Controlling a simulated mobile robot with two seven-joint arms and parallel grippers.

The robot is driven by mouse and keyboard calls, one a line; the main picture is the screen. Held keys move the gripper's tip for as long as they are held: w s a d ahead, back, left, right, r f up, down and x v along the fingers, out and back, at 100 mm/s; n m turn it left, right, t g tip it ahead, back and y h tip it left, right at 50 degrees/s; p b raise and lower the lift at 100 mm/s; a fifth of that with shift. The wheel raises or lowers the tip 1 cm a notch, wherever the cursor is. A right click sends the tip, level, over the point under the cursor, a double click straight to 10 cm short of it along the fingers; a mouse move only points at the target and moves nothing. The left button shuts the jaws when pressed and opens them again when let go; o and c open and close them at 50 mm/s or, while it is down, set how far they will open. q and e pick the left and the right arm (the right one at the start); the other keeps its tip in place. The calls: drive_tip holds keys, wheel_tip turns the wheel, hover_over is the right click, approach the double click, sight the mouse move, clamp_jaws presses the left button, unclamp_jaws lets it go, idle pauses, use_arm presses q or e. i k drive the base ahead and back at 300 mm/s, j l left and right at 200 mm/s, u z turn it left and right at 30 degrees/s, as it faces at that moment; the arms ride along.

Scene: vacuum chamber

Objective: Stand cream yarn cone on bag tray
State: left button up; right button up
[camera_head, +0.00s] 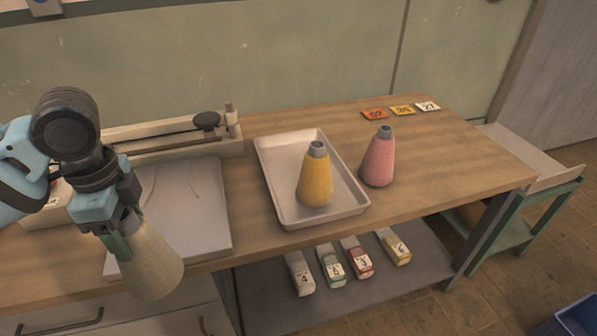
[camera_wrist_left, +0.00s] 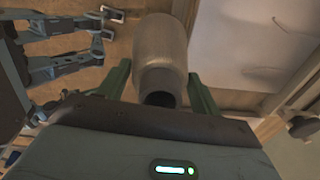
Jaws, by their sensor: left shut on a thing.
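My left gripper (camera_head: 125,235) is shut on the cream yarn cone (camera_head: 151,264), which hangs tilted, wide end down, over the bench's front edge. The cone (camera_wrist_left: 163,50) also shows between the fingers in the left wrist view, its dark open tip towards the wrist. A pale metal tray (camera_head: 278,166) lies mid-bench with a yellow cone (camera_head: 315,178) standing in it. A flat pale plate (camera_head: 205,225) lies beside the sealing bar; I cannot tell which is called the bag tray. My right gripper (camera_wrist_left: 85,43) seems to show open and empty at left in the wrist view.
A pink cone (camera_head: 379,160) stands right of the metal tray. A sealing bar with a black knob (camera_head: 206,121) runs behind the plate. Numbered cards (camera_head: 402,110) lie at the back. Several labelled items (camera_head: 333,266) lie on the lower shelf. The bench's right end is clear.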

sight(296, 159)
drive_tip(key=i+l, duration=1.5)
drive_tip(key=i, duration=0.05)
